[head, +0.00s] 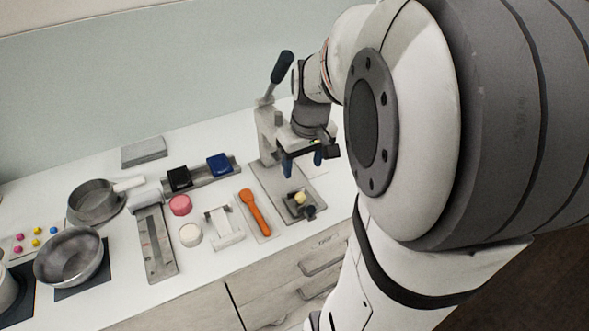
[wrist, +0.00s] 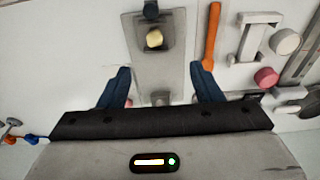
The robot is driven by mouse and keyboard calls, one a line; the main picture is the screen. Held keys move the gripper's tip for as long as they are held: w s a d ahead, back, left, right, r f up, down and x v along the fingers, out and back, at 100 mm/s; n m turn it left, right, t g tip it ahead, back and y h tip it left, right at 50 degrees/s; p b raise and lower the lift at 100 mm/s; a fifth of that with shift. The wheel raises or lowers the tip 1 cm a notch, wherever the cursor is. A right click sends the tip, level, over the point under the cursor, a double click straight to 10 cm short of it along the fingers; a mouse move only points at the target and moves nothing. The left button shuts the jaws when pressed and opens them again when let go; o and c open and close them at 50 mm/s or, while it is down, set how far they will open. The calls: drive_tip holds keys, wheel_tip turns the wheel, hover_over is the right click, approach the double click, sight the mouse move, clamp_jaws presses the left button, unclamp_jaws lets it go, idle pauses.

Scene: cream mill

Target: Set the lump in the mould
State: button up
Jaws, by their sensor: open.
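A small pale yellow lump (head: 300,198) sits at a dark grey block, which looks like the mould (head: 293,208), on the front part of the press's base plate. The lump also shows at the top of the wrist view (wrist: 154,38), with a dark knob beside it. I cannot tell how deep it sits. My gripper (head: 302,161) hangs above the plate, behind the lump. Its two blue fingers are apart and nothing is between them in the wrist view (wrist: 162,84). The gripper is not touching the lump.
The press (head: 267,135) with its dark lever handle (head: 282,67) stands close beside my gripper. Left of the plate lie an orange spoon (head: 250,205), a white stand (head: 222,228) and pink (head: 180,205) and white (head: 190,235) round pieces. Pans (head: 70,255) stand farther left.

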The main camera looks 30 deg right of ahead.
drive_tip(key=s+a+r+t, duration=0.1)
drive_tip(key=s+a, duration=0.9)
drive_tip(key=shift+a+r, duration=0.25)
drive_tip(key=shift+a, duration=0.15)
